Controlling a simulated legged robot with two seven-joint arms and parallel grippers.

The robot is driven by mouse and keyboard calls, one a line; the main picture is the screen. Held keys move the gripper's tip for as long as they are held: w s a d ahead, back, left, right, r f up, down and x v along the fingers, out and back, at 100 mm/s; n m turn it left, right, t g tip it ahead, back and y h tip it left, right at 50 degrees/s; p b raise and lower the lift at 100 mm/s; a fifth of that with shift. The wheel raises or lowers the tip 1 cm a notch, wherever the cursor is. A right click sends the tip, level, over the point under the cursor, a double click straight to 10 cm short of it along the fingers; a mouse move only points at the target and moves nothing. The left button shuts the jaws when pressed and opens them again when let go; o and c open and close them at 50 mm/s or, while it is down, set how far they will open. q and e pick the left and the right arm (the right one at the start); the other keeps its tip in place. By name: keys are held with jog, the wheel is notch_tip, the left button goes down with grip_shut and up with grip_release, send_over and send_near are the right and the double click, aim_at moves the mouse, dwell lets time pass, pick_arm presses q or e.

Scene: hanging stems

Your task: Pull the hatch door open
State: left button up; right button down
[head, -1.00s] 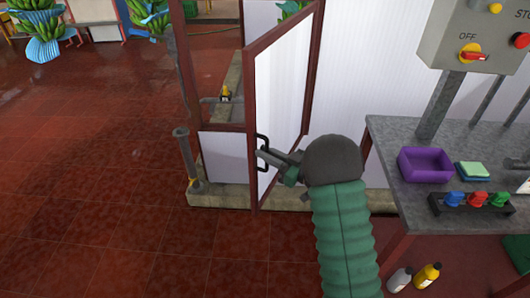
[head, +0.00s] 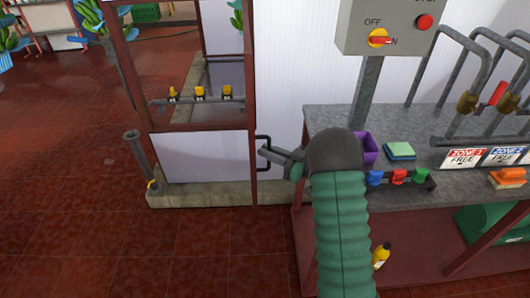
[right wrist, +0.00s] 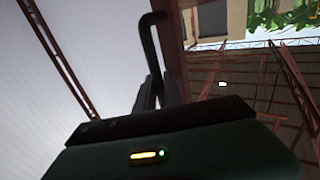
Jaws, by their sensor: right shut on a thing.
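The hatch door (head: 251,110) has a dark red frame and shows almost edge-on in the head view, standing out from the wall opening. Its black bar handle (head: 261,139) is on the right side of that edge. My right gripper (head: 266,152) is shut on the handle, and my arm partly covers the area behind it. In the right wrist view the dark handle (right wrist: 148,40) runs down between the two fingers (right wrist: 156,92). My left gripper is not in view.
A grey bench (head: 325,117) stands close on the right, with a purple box (head: 370,150), a green sponge (head: 399,150) and a control box (head: 392,22). A low curb (head: 200,193) and a pipe post (head: 140,160) are at the left. Open tiled floor lies in front.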

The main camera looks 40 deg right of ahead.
jog(key=shift+w+a, duration=0.1)
jog(key=c, duration=1.5)
grip_release()
jog(key=shift+o, duration=0.2)
